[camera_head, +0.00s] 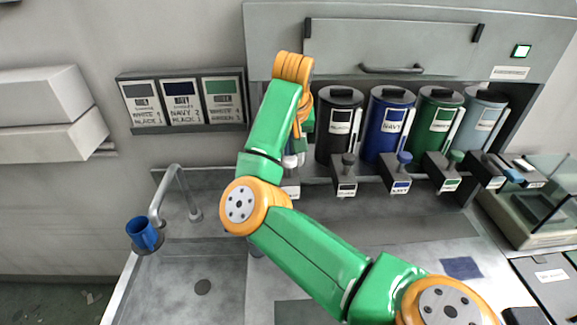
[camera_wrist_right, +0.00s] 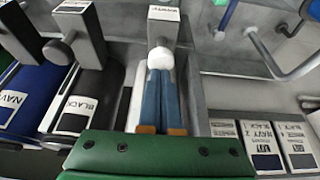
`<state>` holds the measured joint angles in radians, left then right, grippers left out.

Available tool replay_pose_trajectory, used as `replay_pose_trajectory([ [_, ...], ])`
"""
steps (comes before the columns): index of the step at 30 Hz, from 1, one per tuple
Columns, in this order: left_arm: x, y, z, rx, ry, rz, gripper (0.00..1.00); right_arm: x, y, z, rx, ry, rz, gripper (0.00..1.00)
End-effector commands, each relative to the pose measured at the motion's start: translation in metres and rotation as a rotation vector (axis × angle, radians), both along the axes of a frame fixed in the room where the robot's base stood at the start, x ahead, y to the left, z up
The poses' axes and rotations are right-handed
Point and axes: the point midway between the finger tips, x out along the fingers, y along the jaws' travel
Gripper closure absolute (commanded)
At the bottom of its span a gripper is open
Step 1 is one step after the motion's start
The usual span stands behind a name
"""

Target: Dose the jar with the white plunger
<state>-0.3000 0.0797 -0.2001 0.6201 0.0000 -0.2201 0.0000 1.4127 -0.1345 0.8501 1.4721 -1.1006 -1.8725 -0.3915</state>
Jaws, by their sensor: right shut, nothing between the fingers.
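My right gripper (camera_wrist_right: 161,80) is shut and empty, its two blue fingers side by side. Its tips are at the round white plunger knob (camera_wrist_right: 161,58), seeming to touch it. The knob stands on a grey dispenser block labelled WHITE (camera_wrist_right: 163,14). In the head view my right arm covers most of this spot; only a bit of the white knob (camera_head: 290,161) shows. The white canister (camera_wrist_right: 138,88) is partly hidden behind the fingers. I cannot make out a jar under the white dispenser. My left gripper is not in view.
Black (camera_head: 338,122), navy (camera_head: 387,122), green (camera_head: 437,122) and grey-blue (camera_head: 480,118) canisters stand in a row, with plungers in front. A blue cup (camera_head: 143,233) is by the tap (camera_head: 176,180) at the left. Recipe cards (camera_head: 182,102) hang on the wall. A glass-sided box (camera_head: 540,205) stands right.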

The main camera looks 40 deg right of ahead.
Motion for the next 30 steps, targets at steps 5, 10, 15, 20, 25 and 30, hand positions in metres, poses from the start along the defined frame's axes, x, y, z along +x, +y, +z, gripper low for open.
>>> replay_pose_trajectory([
  [5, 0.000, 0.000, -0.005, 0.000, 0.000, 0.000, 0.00, 0.000, 0.000, -0.008, 0.001, 0.001, 0.000, 1.00],
  [10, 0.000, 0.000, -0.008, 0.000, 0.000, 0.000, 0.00, 0.000, 0.000, -0.014, 0.001, -0.001, 0.000, 1.00],
  [15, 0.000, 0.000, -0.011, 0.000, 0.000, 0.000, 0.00, 0.000, 0.000, -0.020, 0.001, 0.000, 0.000, 1.00],
  [20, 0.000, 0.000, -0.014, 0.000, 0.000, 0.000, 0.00, 0.000, 0.000, -0.026, 0.002, 0.002, 0.000, 1.00],
  [25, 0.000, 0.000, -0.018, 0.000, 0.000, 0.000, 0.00, 0.000, 0.000, -0.032, 0.003, 0.003, 0.000, 1.00],
  [30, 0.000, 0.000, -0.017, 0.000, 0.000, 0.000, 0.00, 0.000, 0.001, -0.032, 0.003, 0.003, 0.000, 1.00],
])
